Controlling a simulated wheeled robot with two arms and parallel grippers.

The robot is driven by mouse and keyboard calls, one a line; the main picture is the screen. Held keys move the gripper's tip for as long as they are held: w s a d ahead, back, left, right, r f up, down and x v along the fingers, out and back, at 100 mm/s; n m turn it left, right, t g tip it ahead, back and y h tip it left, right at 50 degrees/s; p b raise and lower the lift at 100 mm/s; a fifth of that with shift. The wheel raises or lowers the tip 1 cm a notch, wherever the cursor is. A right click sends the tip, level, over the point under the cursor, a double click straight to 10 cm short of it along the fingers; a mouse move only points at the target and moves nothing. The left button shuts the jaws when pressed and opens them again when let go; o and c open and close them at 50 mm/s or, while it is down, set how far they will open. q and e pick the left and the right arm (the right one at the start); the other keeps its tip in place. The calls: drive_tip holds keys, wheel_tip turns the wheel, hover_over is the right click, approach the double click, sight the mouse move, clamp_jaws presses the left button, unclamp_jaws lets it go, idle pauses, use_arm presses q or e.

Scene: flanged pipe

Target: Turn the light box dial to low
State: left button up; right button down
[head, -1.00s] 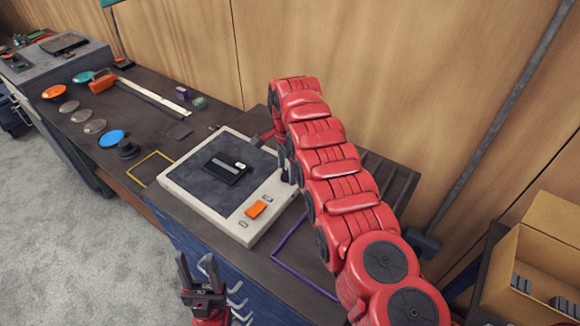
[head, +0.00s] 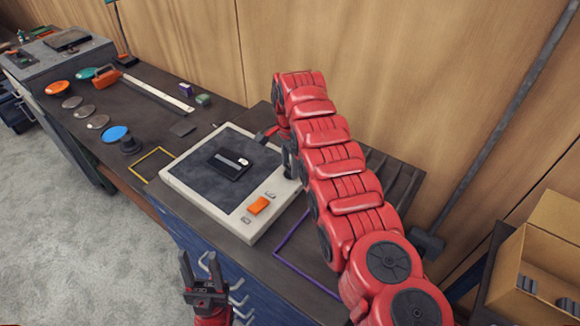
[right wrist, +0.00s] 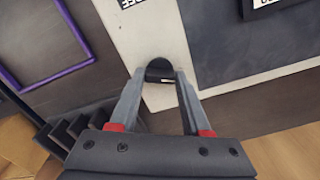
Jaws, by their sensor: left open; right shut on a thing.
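The light box (head: 180,187) is a pale frame around a dark panel, with an orange switch (head: 258,205) on its near edge. A black film piece with a pale stripe (head: 230,165) lies on the panel. The dial (right wrist: 160,69) is a small black knob on the pale frame in the right wrist view. My right gripper (right wrist: 161,78) is shut on it, one finger on each side. In the head view my right arm hides the dial, and its setting cannot be read. My left gripper (head: 204,270) is open and empty, in front of the bench.
A purple outline (head: 280,252) and a yellow outline (head: 135,167) mark the bench top beside the box. A cardboard box (head: 545,240) stands at the right.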

drive_tip(key=shift+w+d+f+n+b, duration=0.1)
drive_tip(key=shift+f+n+b, duration=0.05)
drive_tip(key=shift+n+b, duration=1)
drive_tip(key=shift+n, duration=0.45)
drive_tip(key=shift+r+n+b, duration=0.2)
drive_tip(key=shift+n+b, duration=0.1)
drive_tip(key=shift+n, duration=0.6)
drive_tip(key=n, duration=0.9)
drive_tip(key=shift+p, duration=0.35)
drive_tip(key=n, duration=0.4)
drive_tip(key=shift+n, duration=2.5)
drive_tip(key=shift+r, duration=0.1)
